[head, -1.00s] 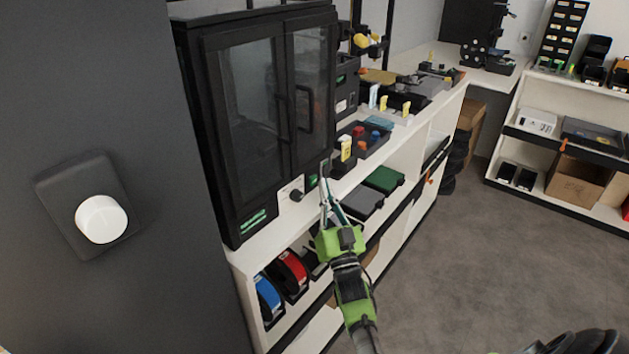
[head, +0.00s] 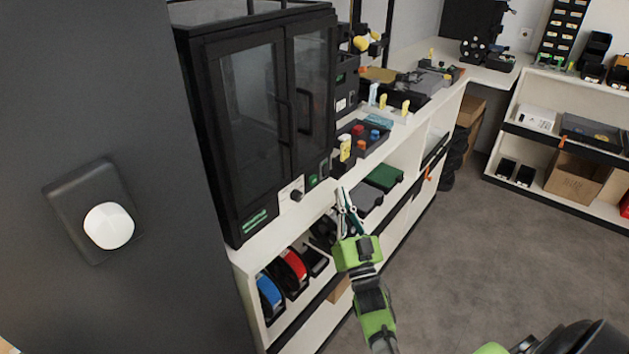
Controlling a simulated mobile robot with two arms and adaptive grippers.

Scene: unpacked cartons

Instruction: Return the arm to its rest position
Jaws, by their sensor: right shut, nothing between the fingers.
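My right gripper (head: 345,207), green with thin dark and pale fingers, is in the head view, just in front of the white shelf unit. Its fingers are together and empty, pointing up toward the counter edge, below the black cabinet's control panel. The fingertips look clear of the panel. The green and dark arm links run down to the bottom of the picture. My left gripper is not in view.
A black glass-door cabinet (head: 262,115) stands on the white counter, its doors closed. Red (head: 292,266) and blue spools sit on the shelf below. Grey and green cases (head: 384,177) lie near the gripper. Open grey floor (head: 470,250) extends to the right.

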